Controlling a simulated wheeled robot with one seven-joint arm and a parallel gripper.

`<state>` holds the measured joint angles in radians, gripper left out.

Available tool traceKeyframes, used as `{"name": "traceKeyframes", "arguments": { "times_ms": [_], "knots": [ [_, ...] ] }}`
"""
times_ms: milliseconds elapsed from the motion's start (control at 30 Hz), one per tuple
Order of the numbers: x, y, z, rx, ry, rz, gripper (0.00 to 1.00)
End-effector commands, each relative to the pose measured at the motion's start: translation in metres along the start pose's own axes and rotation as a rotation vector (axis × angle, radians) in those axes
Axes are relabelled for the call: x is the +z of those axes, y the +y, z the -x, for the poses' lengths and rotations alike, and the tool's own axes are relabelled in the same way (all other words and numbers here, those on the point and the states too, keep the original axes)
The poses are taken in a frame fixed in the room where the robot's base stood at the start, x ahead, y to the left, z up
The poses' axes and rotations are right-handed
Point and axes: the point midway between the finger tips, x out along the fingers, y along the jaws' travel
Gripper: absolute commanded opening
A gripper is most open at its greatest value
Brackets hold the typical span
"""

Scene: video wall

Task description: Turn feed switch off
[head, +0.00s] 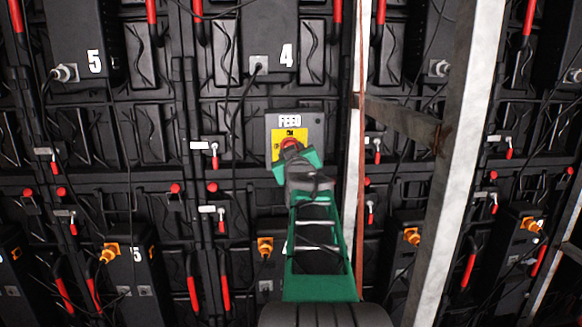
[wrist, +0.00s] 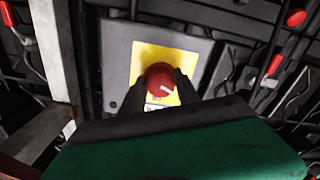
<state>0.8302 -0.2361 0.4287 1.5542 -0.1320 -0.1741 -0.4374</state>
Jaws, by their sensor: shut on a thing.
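The feed switch is a red round knob on a yellow plate (head: 278,144), set on a grey box marked FEED (head: 313,130). In the wrist view the red knob (wrist: 160,79) shows a white mark pointing to the lower right, and the yellow plate (wrist: 152,54) surrounds it. My gripper (head: 292,155) reaches the switch from below. In the wrist view its two dark fingers (wrist: 160,88) are on either side of the knob and shut on it. The lower part of the plate is partly hidden by the fingers.
A pale metal upright (head: 468,130) and a rusty crossbar (head: 398,121) stand to the right of my arm. A black cable (head: 238,110) hangs left of the box. Red handles (head: 194,292) and orange plugs (head: 265,245) dot the dark panels.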

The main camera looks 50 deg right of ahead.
Motion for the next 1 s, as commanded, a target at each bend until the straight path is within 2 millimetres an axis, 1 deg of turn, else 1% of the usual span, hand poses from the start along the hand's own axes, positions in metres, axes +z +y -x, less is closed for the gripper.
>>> {"name": "traceKeyframes", "arguments": {
  "times_ms": [33, 200, 500, 700, 1000],
  "knots": [
    [0.0031, -0.0021, 0.0000, 0.000, 0.006, 0.038, 0.00],
    [0.0020, -0.0011, -0.0001, 0.000, 0.005, 0.174, 0.00],
    [-0.0007, 0.0006, -0.0001, 0.000, 0.005, 0.333, 0.00],
    [-0.0018, 0.0012, -0.0001, 0.000, 0.004, 0.378, 0.00],
    [-0.0026, 0.0017, -0.0001, 0.000, 0.004, 0.388, 0.00]
  ]
}}
